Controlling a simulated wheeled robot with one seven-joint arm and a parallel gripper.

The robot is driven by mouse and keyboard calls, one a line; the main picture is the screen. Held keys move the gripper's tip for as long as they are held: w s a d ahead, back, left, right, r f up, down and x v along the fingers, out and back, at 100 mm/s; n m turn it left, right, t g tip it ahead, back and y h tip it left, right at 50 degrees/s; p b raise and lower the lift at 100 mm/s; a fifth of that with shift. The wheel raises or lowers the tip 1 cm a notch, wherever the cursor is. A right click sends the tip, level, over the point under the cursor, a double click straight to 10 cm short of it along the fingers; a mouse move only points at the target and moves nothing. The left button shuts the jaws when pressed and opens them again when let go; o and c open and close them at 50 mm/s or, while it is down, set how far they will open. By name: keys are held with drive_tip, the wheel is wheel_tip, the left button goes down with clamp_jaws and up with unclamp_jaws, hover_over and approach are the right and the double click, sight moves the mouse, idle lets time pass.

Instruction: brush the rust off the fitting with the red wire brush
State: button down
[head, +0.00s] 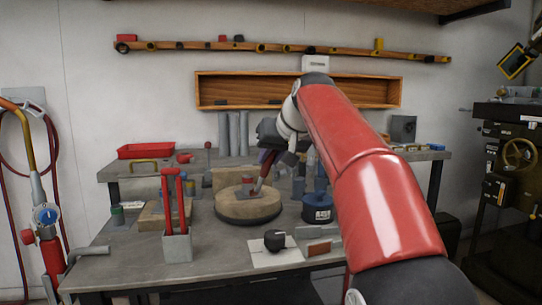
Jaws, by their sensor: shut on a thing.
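My gripper (270,157) is above the back right part of a round wooden disc (232,208) on the bench. It is shut on a slim, tilted tool with a dark red handle (265,169), which looks like the red wire brush. The tool slants down to the left, and its lower end is close beside a small grey and rusty-red piece (247,183) on the disc, likely the fitting. I cannot tell whether the brush touches it. The bristles are too small to make out.
A holder with upright red handles (177,243) stands at the front left of the disc. A dark blue round tin (317,213) stands right of it. A black knob-like object (275,241) lies on a pale sheet in front. A red tray (146,151) is at the back left.

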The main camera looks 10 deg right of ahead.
drive_tip(key=shift+f, duration=0.35)
drive_tip(key=shift+r, duration=0.1)
